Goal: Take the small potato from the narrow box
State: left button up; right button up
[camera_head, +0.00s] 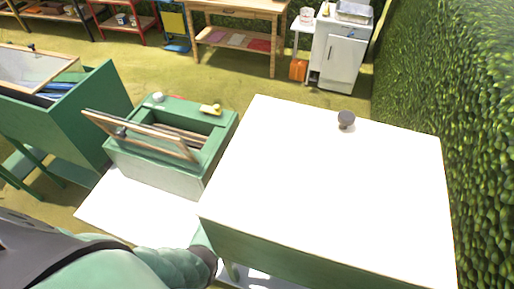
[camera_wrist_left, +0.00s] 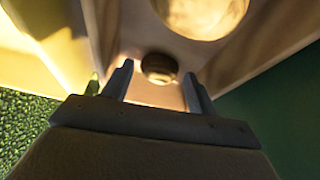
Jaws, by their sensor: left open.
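A green box (camera_head: 150,172) with a raised wood-framed lid (camera_head: 140,135) stands left of centre in the head view. Its long narrow opening shows wooden slats; I cannot make out a potato inside. My left arm comes in from the lower left, and its gripper is hidden beside or below the large white top. In the left wrist view my left gripper (camera_wrist_left: 155,92) is open. A small round brown thing (camera_wrist_left: 160,68) shows between and beyond its fingertips, apparently not gripped. I cannot tell whether it is a potato or a knob. My right gripper is not in view.
A large white-topped green cabinet (camera_head: 330,190) with a dark knob (camera_head: 346,119) fills the right side. A hedge (camera_head: 480,150) borders it. Another green bin (camera_head: 80,115) stands left. A larger pale round shape (camera_wrist_left: 203,12) shows at the wrist view's top.

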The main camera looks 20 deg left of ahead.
pick_arm(q)
jog(key=shift+w+f, duration=0.2)
jog(key=shift+f, duration=0.45)
jog(key=c, duration=0.8)
jog(key=shift+o, duration=0.2)
jog(key=shift+r, duration=0.15)
